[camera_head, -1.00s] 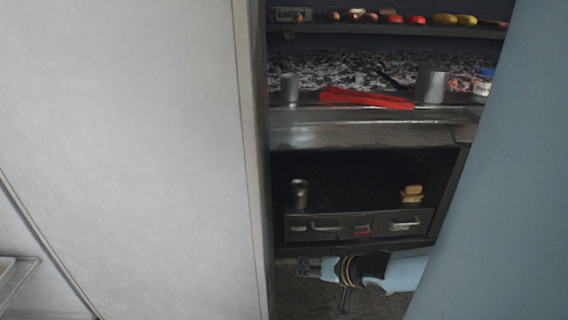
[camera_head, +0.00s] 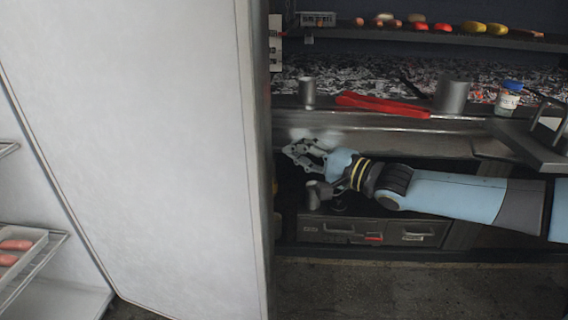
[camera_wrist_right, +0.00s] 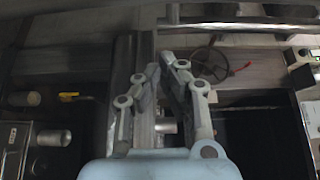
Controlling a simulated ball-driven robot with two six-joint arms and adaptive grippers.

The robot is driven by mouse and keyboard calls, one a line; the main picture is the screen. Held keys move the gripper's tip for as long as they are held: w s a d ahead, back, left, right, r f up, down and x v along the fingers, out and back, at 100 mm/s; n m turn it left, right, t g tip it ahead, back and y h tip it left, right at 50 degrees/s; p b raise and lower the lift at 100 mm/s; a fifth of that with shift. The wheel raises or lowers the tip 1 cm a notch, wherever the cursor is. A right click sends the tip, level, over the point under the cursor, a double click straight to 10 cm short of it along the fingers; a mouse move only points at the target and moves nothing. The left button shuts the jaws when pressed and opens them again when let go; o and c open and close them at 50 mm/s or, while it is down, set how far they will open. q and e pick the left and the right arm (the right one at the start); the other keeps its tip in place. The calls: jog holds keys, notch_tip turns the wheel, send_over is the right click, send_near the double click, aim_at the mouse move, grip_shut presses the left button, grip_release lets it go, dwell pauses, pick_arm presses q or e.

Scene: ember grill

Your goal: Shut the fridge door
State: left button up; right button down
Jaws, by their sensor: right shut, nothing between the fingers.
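The fridge door (camera_head: 135,150) is a large pale panel filling the left half of the head view. It stands open. Part of the fridge inside, with wire shelves (camera_head: 45,262), shows at its far left. My right gripper (camera_head: 294,150) is shut and empty, just right of the door's right edge and apart from it in the picture. Its arm comes in from the right. In the right wrist view the fingers (camera_wrist_right: 160,65) are close together with nothing held. My left gripper is not in view.
Behind my right arm is a counter with a metal cup (camera_head: 307,92), red tongs (camera_head: 382,106), a larger metal pot (camera_head: 452,96) and a jar (camera_head: 508,98). A shelf (camera_head: 430,36) with food is above, drawers (camera_head: 345,230) below. Floor (camera_head: 400,290) is clear in front.

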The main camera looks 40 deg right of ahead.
jog(key=shift+w+a+p, duration=0.25)
jog(key=shift+a+p, duration=0.05)
jog(key=shift+a, duration=0.7)
jog(key=shift+w+a+p, duration=0.2)
jog(key=shift+a+p, duration=0.1)
jog(key=shift+a, duration=0.65)
